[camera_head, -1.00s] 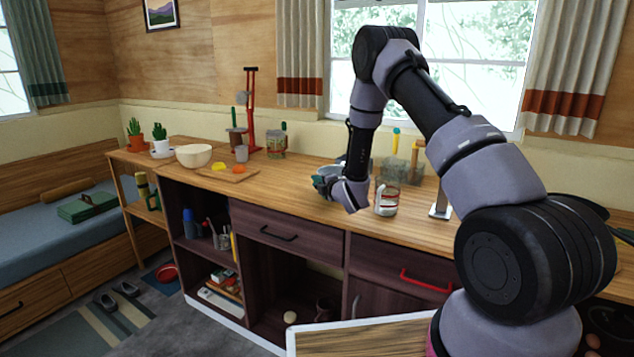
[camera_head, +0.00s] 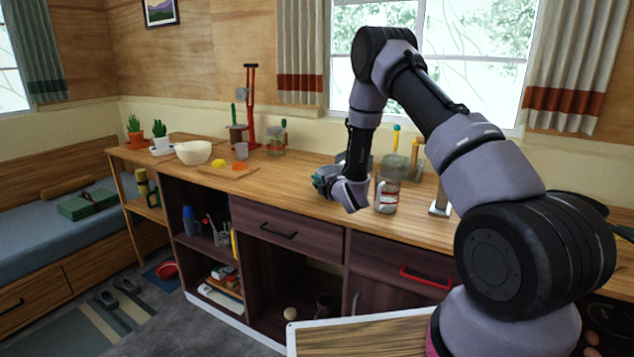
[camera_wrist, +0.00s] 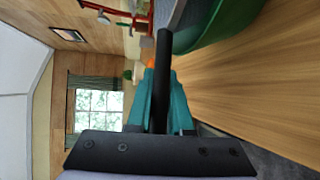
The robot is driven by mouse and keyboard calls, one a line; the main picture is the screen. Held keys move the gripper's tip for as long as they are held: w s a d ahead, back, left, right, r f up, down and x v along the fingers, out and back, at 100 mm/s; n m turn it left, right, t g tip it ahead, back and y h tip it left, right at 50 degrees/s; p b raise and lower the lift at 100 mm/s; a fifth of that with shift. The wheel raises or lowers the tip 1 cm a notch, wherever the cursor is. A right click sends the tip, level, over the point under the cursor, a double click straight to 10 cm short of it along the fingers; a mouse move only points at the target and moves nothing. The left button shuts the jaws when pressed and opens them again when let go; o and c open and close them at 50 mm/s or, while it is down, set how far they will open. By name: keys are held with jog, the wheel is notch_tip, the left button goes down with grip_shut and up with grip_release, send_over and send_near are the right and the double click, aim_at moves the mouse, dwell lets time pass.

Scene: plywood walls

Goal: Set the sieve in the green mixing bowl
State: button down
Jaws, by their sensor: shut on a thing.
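My gripper (camera_head: 322,182) is low over the wooden counter, beside a glass jar. In the wrist view its teal fingers (camera_wrist: 162,82) are shut on a black handle. The handle leads to the sieve (camera_wrist: 192,10), of which a grey piece shows at the top edge. The green mixing bowl (camera_wrist: 222,26) shows there too, only in part, standing on the counter right beside the grey piece. I cannot tell whether the sieve is inside the bowl or above its rim.
A glass jar with a red-and-white label (camera_head: 386,190) stands just right of my wrist. A cream bowl (camera_head: 193,153), a cutting board (camera_head: 230,172) with yellow and orange items, and a red stand (camera_head: 251,105) are further left. The counter's front middle is clear.

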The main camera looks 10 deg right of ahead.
jog(key=shift+f, duration=0.6)
dwell(0.3)
jog(key=c, duration=0.7)
grip_release()
jog(key=shift+c, duration=0.2)
jog(key=v, duration=1)
jog(key=shift+s, duration=0.4)
jog(key=shift+d, duration=0.1)
